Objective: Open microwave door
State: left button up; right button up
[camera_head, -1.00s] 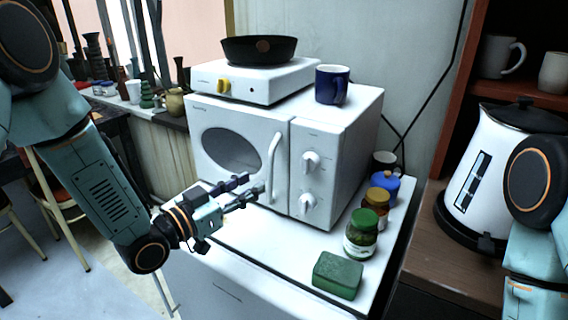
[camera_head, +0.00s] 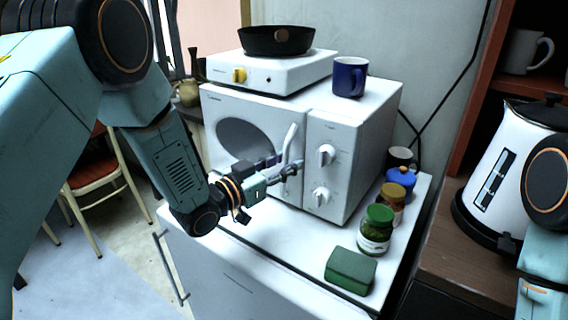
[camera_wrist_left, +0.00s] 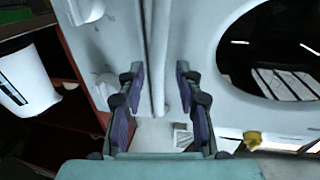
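The white microwave (camera_head: 365,130) stands on a white cabinet, with its door (camera_head: 235,108) looking shut. The door's upright white handle (camera_head: 290,141) is beside the knob panel. My left gripper (camera_head: 285,165) is at the lower part of the handle. In the left wrist view the gripper (camera_wrist_left: 158,78) is open, with one finger on each side of the handle (camera_wrist_left: 158,45). Gaps show between the fingers and the handle. The dark oval window (camera_wrist_left: 270,50) is at the right there. The handle's lower end is hidden by the gripper in the head view. My right gripper is out of view.
A hotplate (camera_head: 290,72) with a black pan (camera_head: 265,40) and a blue mug (camera_head: 350,76) sit on the microwave. Jars (camera_head: 376,228) and a green block (camera_head: 350,268) stand at its right front. A kettle (camera_head: 500,165) is further right. The cabinet top before the door is clear.

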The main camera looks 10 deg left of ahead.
pick_arm(q)
jog(key=shift+s+d+r, duration=0.15)
jog(key=shift+d, duration=0.05)
jog(key=shift+c, duration=1.3)
grip_shut()
